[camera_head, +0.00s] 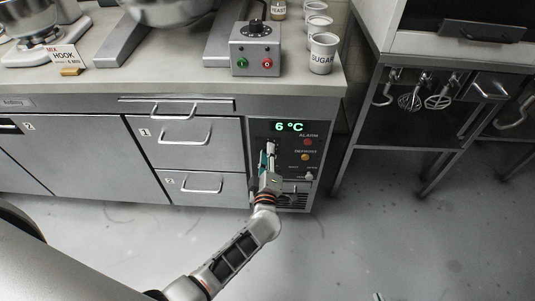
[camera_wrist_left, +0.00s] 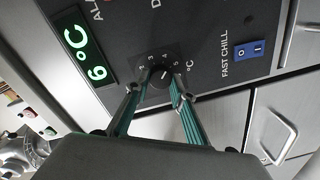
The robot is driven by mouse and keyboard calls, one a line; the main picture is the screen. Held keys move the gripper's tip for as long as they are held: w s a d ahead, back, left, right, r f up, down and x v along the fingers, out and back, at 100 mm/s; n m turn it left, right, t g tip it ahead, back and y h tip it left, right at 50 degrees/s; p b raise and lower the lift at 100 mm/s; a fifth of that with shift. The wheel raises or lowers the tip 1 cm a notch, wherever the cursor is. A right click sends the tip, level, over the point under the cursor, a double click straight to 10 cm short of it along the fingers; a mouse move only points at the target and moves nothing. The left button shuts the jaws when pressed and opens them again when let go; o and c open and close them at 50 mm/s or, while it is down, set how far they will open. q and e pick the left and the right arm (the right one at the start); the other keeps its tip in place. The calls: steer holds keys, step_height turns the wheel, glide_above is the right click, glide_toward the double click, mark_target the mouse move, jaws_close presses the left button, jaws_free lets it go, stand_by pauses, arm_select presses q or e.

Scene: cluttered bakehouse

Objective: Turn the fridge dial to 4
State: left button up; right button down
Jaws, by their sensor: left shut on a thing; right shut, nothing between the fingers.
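The fridge dial (camera_wrist_left: 161,77) is a small black knob on the dark control panel, with a ring of white numbers and a °C mark in the left wrist view. Its pale pointer line is small; I cannot tell exactly which number it meets. My left gripper (camera_wrist_left: 157,84) has its teal fingers shut on the dial, one on each side. In the head view my left gripper (camera_head: 268,150) is against the panel and hides the dial. The green display (camera_head: 289,127) reads 6 °C.
The panel also has a red alarm lamp (camera_head: 307,142), an amber defrost button (camera_head: 305,157) and a blue fast chill switch (camera_wrist_left: 248,49). Steel drawers (camera_head: 190,143) stand left of it. A control box (camera_head: 255,48) and sugar cup (camera_head: 322,54) stand on the counter above. The floor in front is clear.

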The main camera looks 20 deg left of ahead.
arm_select(q)
steer(key=shift+f+n, duration=0.1)
steer(key=shift+n, duration=1.1)
steer(key=o, duration=1.1)
steer(key=v, duration=1.2)
